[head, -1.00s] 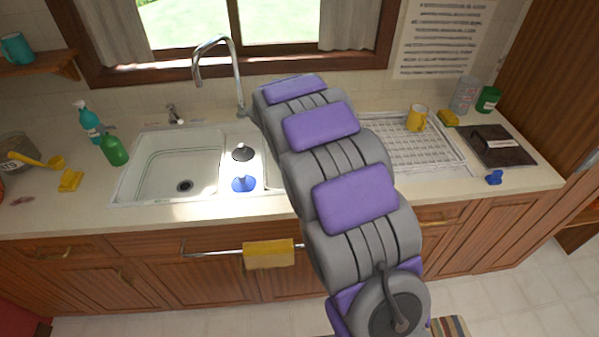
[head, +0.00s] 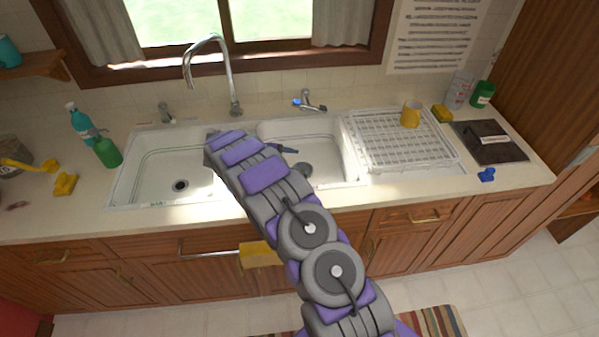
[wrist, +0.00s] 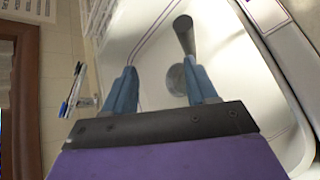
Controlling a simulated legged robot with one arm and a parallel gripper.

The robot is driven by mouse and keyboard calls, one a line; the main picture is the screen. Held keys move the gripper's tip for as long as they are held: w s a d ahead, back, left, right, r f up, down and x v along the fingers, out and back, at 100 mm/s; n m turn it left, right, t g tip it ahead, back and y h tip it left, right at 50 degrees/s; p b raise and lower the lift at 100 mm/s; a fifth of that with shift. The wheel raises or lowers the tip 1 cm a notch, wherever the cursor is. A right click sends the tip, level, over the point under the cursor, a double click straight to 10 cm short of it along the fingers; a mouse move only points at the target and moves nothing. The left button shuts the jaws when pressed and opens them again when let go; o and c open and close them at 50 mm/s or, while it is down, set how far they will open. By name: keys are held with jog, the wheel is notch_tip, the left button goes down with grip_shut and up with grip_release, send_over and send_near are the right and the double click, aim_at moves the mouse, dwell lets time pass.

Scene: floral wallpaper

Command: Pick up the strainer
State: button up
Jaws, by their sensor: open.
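No strainer can be told with certainty. A dark grey round piece (head: 303,170), possibly the strainer or the drain, is in the right sink basin. In the wrist view a grey disc (wrist: 177,80) lies in the white basin, and a grey tapered piece (wrist: 185,36) shows just above it; I cannot tell whether they are joined. My gripper (wrist: 160,86) is open, with its two blue fingers apart and nothing held between them. The disc appears between the fingers, nearer the right one. In the head view one blue fingertip shows at the right basin; my arm hides the rest.
A faucet with a blue tip (head: 310,102) stands behind the right basin (head: 330,152). The tall curved faucet (head: 230,80) is left of it. A drying rack (head: 385,145) with a yellow mug (head: 411,113) is to the right. The left basin (head: 160,170) is empty.

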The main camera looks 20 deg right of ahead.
aim_at(306, 177)
jog(key=d+f, duration=0.1)
jog(key=f, duration=0.2)
jog(key=d+f+b, duration=0.1)
jog(key=f, duration=0.5)
jog(key=shift+d+f+b, duration=0.3)
jog(key=shift+d+b, duration=0.05)
jog(key=shift+d, duration=0.05)
jog(key=x, duration=0.4)
jog(key=shift+d+f+b, duration=0.1)
jog(key=shift+b, duration=0.25)
jog(key=shift+c, duration=0.2)
grip_shut()
